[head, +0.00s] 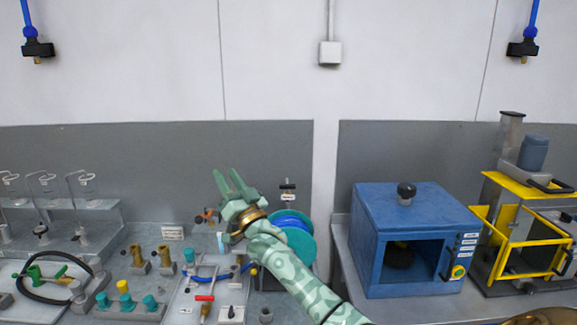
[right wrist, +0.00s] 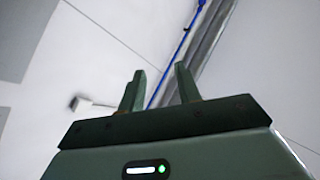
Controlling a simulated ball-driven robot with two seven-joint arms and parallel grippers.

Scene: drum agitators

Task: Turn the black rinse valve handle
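My right gripper (head: 229,176) is raised over the left bench in the head view, fingers pointing up and left. Its two fingers stand apart with nothing between them, as the right wrist view (right wrist: 159,72) also shows. A small black handle (head: 288,186) sits on an upright pipe just right of the gripper, above the blue and teal hose reel (head: 299,236), apart from the fingers. Another small black handle (head: 231,313) is low at the front of the bench. No readable label shows which is the rinse valve. My left gripper is out of view.
Valves and fittings crowd the left bench, with a red-handled valve (head: 205,298) and a black hose (head: 38,297). A blue cabinet (head: 415,240) with a black top knob and a yellow-framed machine (head: 525,240) stand right. Air above the benches is clear.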

